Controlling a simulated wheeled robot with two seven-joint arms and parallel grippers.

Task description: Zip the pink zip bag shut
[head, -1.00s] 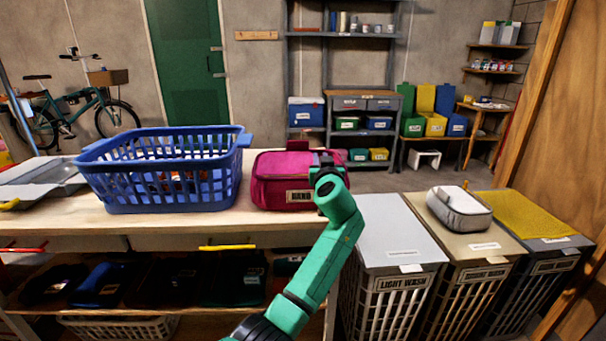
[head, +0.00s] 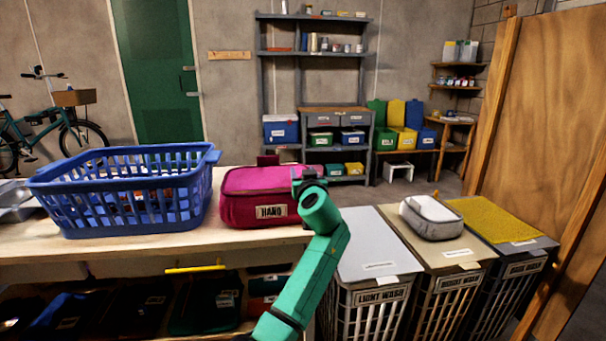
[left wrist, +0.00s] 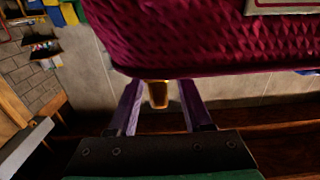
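In the left wrist view the quilted pink bag (left wrist: 200,40) fills the top. A gold zip pull (left wrist: 158,93) hangs below its edge, between the two spread fingers of my left gripper (left wrist: 160,108). Gaps show on both sides of the pull, so the fingers are open. How far the zip is closed cannot be made out. My right gripper is not in view.
A blue laundry basket (head: 130,195) stands left of the bag on the bench (head: 190,240). To the right are lidded hampers, one marked "LIGHT WASH" (head: 372,250). A grey-white pouch (head: 432,217) lies on the middle hamper. A wooden door (head: 545,130) bounds the right side.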

